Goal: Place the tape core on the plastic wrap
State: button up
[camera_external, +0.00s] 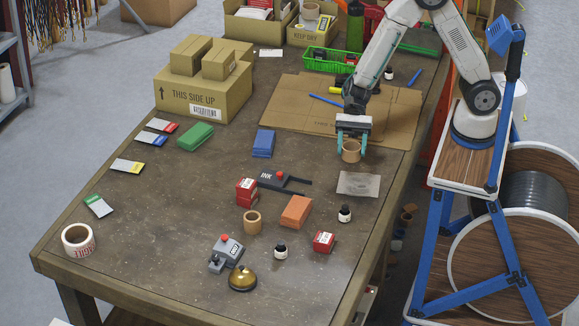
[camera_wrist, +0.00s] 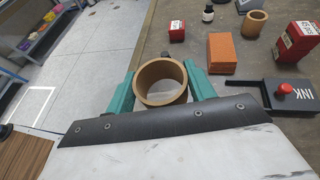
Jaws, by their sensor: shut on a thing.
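My gripper (camera_external: 352,141) is shut on a brown cardboard tape core (camera_external: 351,156), with one teal finger on each side of it. The core is held upright, with its hole facing up; it also shows between the fingers in the wrist view (camera_wrist: 160,101). The plastic wrap (camera_external: 358,185) looks like a flat, greyish, translucent sheet on the table, just in front of the held core in the external view.
A flat cardboard sheet (camera_external: 290,105) lies behind the gripper. Near the wrap are a small dark bottle (camera_external: 345,214), an orange block (camera_external: 296,211) and a black ink pad (camera_external: 277,181). The table's right edge is close to the wrap.

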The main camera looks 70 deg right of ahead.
aim_at(350, 176)
jog(key=shift+f, duration=3.75)
jog(key=shift+f, duration=0.1)
jog(key=o, duration=1)
jog(key=v, duration=1.2)
